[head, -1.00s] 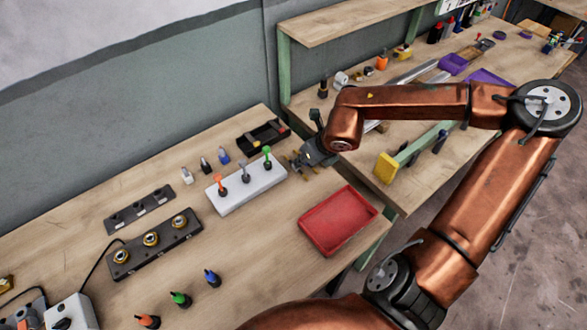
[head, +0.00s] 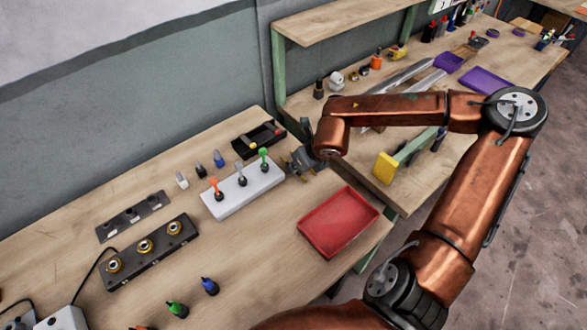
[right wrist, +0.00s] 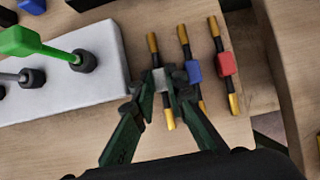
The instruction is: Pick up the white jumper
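The white jumper (right wrist: 162,79) has a pale block in the middle and gold ends, and lies by the white block's right end in the right wrist view. My right gripper (right wrist: 163,84) has a dark fingertip on each side of the jumper's block. Whether the tips press on it cannot be told. A blue jumper (right wrist: 193,72) and a red jumper (right wrist: 226,64) lie just to its right. In the head view my right gripper (head: 296,163) is low over the bench and hides most of the jumpers. My left gripper is not in view.
The white block (head: 243,190) with orange, grey and green levers stands left of my right gripper. A red tray (head: 338,222) lies nearer the front edge, and a black tray (head: 254,141) is behind.

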